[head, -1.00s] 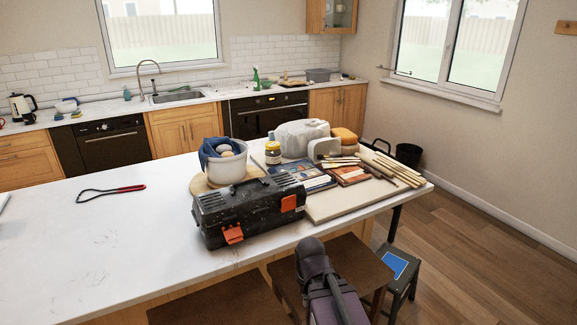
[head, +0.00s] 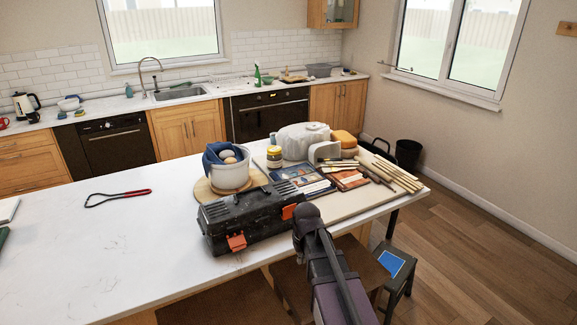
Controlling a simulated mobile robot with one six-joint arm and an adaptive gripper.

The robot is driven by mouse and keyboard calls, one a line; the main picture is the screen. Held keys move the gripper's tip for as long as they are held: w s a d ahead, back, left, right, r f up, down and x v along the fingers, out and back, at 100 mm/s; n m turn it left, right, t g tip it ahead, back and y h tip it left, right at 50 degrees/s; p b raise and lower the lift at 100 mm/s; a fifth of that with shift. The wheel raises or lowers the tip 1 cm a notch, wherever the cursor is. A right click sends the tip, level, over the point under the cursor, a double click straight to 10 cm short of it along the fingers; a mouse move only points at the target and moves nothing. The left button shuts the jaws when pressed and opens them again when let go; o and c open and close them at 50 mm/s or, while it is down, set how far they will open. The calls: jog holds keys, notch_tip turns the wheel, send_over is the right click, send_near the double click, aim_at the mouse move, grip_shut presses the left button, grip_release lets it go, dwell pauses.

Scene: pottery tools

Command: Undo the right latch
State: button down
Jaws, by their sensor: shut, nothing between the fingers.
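The black toolbox (head: 222,222) stands shut on the white counter, its long front towards me. Its right latch (head: 288,211) is an orange tab near the front's right end, partly covered by my arm. I cannot tell whether it is fastened. The left latch (head: 236,242) is a similar orange tab lower on the front, to the left. The rounded dark end of my arm stands just right of the right latch, in front of the toolbox's right end. My gripper is hidden behind my own arm, so its fingers and any contact do not show.
A white pot (head: 229,172) with a blue cloth stands behind the toolbox. A board (head: 350,209) with books and wooden tools lies to the right. A red-handled wire tool (head: 137,193) lies left. Stools stand below the counter's front edge.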

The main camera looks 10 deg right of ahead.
aim_at(290, 208)
jog(key=w+r+n+t+p, duration=0.1)
jog(key=w+r+n+p, duration=0.1)
jog(key=w+r+p, duration=1.3)
jog(key=w+r, duration=0.2)
jog(key=w, duration=0.3)
jog(key=shift+w+a+r+n+t, duration=0.15)
jog(key=shift+w+n+t, duration=0.05)
jog(key=shift+n+t, duration=0.1)
jog(key=shift+f, duration=0.3)
